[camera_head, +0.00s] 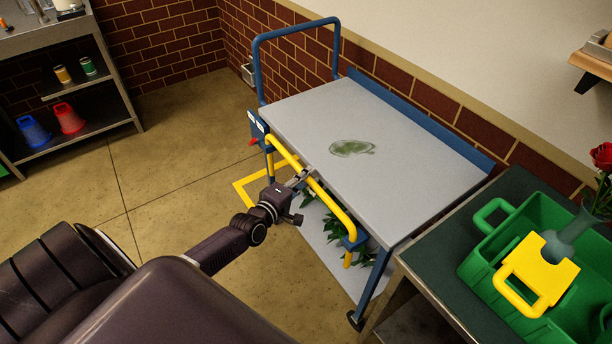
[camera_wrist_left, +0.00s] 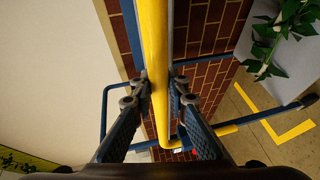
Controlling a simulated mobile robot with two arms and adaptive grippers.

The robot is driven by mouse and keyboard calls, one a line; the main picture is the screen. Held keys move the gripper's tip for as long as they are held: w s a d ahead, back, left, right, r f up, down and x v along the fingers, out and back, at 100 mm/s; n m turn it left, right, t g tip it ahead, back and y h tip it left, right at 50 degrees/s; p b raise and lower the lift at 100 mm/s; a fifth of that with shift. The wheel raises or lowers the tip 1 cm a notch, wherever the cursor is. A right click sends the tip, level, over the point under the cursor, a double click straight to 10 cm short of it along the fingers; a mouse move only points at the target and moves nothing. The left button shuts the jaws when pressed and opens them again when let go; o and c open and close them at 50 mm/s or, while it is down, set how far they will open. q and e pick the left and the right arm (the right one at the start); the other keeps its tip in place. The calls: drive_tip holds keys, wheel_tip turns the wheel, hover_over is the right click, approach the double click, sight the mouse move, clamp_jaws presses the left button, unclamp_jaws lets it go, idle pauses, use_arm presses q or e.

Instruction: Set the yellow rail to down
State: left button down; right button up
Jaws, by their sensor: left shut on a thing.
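The yellow rail (camera_head: 336,209) runs along the near long side of a blue-framed cart (camera_head: 280,108), roughly level with the grey top's edge. It is bent at both ends, where it meets blue brackets. My left gripper (camera_head: 303,178) is on the rail near its middle, shut on it. In the left wrist view the rail (camera_wrist_left: 154,35) passes between the two fingers of the left gripper (camera_wrist_left: 159,88). My right gripper is in neither view.
Green plants (camera_head: 310,194) lie on the cart's lower shelf. At right, a dark table (camera_head: 438,255) carries a green crate (camera_head: 484,268) with a yellow-handled piece (camera_head: 523,270) and a vase (camera_head: 568,239) with a red rose. The floor left of the cart is clear.

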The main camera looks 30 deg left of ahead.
use_arm(q)
wheel_tip(320, 180, down, 2)
drive_tip(key=shift+b, duration=0.4)
drive_tip(key=shift+s+r, duration=0.1)
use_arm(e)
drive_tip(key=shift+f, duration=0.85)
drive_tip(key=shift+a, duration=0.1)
use_arm(q)
drive_tip(key=c, duration=1.8)
unclamp_jaws()
drive_tip(key=shift+c, duration=0.2)
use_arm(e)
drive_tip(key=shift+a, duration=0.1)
use_arm(q)
drive_tip(key=s+r, duration=0.2)
drive_tip(key=s, duration=0.9)
drive_tip(key=shift+s, duration=0.35)
